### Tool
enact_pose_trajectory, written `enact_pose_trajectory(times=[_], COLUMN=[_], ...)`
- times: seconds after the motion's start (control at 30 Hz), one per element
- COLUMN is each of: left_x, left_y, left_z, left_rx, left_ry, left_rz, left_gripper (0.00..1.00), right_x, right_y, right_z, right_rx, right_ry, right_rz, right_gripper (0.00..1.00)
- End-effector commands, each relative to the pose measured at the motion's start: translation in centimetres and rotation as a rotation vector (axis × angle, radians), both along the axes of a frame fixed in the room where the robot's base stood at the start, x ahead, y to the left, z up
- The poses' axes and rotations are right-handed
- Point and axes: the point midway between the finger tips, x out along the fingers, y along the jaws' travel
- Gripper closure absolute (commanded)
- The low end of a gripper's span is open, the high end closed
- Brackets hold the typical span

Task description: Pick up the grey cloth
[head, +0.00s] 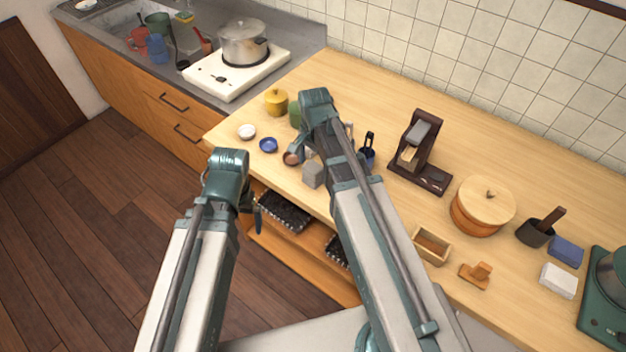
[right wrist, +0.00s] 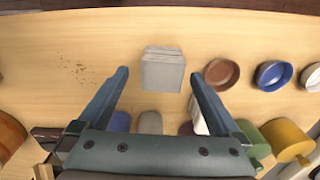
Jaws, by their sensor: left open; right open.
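The grey cloth (right wrist: 162,70) is a folded, block-like stack lying on the wooden counter. In the right wrist view it is between and slightly beyond the tips of my right gripper (right wrist: 160,80), whose fingers are apart and empty. In the head view the cloth (head: 312,174) sits near the counter's front edge, just left of my right forearm. My right gripper's fingers are mostly hidden behind that arm there. My left gripper (head: 258,216) hangs in front of the counter edge, left of the cloth, and is open and holds nothing.
A brown bowl (right wrist: 221,73) is close to the right finger, with a blue dish (right wrist: 273,75) beyond it. A yellow pot (head: 276,101) stands behind. A wooden stand (head: 421,152), lidded tub (head: 481,207) and small box (head: 432,246) are to the right. Crumbs (right wrist: 80,70) lie on otherwise clear counter.

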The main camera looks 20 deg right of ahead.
Motion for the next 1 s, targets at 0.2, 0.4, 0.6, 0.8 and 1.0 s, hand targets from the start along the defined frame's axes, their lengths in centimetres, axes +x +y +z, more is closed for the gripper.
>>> enact_pose_trajectory(times=[0.2,0.4,0.6,0.8,1.0], left_x=[0.0,0.0,0.0,0.0,0.0], left_y=[0.0,0.0,0.0,0.0,0.0], left_z=[-0.8,-3.2,-5.2,-5.1,-5.1], left_rx=[0.000,0.000,0.000,0.000,0.000], left_ry=[0.000,0.000,0.000,0.000,0.000], left_rz=[0.000,0.000,0.000,0.000,0.000], left_gripper=[0.00,0.00,0.00,0.00,0.00], right_x=[0.1,0.3,0.3,0.3,0.3], right_y=[0.1,0.2,0.2,0.2,0.2], right_z=[-0.8,-3.2,-5.2,-5.1,-5.1], right_rx=[0.000,0.000,0.000,0.000,0.000], right_ry=[0.000,0.000,0.000,0.000,0.000], right_rz=[0.000,0.000,0.000,0.000,0.000], right_gripper=[0.00,0.00,0.00,0.00,0.22])
